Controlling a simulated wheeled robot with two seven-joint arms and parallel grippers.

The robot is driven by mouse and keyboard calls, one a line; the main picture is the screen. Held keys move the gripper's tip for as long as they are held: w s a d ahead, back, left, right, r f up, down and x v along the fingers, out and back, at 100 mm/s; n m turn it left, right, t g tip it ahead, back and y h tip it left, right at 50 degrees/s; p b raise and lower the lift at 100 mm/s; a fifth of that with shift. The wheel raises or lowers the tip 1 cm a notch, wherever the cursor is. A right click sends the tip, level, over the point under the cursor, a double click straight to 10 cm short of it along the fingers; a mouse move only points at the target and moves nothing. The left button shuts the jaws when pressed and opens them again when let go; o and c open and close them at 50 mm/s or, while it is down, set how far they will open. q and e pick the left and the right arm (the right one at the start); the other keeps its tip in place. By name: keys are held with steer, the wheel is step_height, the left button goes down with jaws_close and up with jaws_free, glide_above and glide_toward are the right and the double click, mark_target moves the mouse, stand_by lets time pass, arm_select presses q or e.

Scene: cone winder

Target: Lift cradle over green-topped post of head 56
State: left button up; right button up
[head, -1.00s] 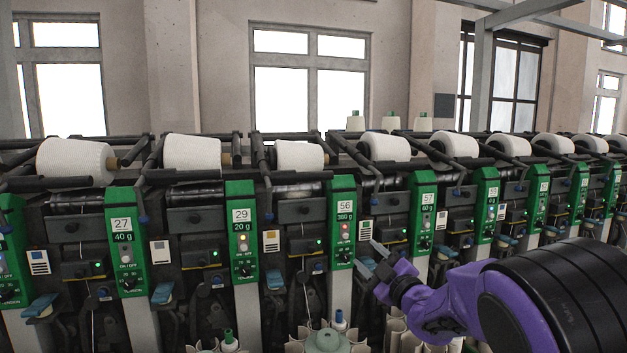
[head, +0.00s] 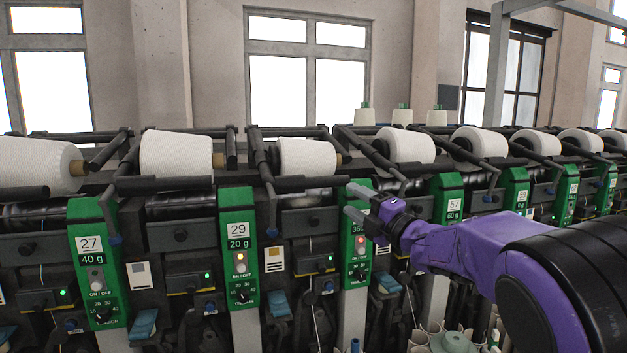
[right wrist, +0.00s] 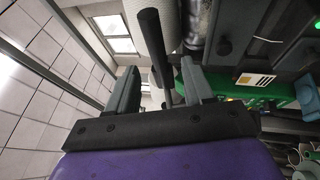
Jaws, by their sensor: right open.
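The green-topped post of head 56 (head: 357,245) stands right of centre in the head view, its number partly hidden by my gripper. Its cradle shows as a dark bar (head: 305,183) below the white package (head: 308,157), running toward the post's top. My right gripper (head: 355,202) is in front of the post's upper part, fingers open and pointing left. In the right wrist view a black bar (right wrist: 154,45) reaches down into the gap between the open fingers (right wrist: 160,88); I cannot tell whether they touch it. The green post (right wrist: 235,88) lies right of the fingers. My left gripper is not in view.
Post 29 (head: 239,245) stands left and post 57 (head: 448,200) right, with similar cradles and packages in the row. A dark arm with a blue knob (head: 272,232) hangs left of head 56. White cones (head: 402,116) stand behind the row. Free room lies above the packages.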

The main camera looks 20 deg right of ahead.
mark_target(329, 183)
steer(key=w+r+p, duration=0.1)
steer(key=w+a+p, duration=0.1)
steer(key=w+a+r+p, duration=0.1)
steer(key=w, duration=0.1)
steer(key=shift+r+p, duration=0.35)
steer(key=x, duration=0.2)
steer(key=p+x, duration=0.1)
steer(key=f+p+x, duration=0.1)
steer(key=x, duration=0.1)
steer(key=shift+w+a, duration=0.2)
steer(key=shift+w, duration=0.2)
steer(key=shift+s+r, duration=0.1)
steer(key=shift+s, duration=0.1)
steer(key=shift+r, duration=0.1)
jaws_close()
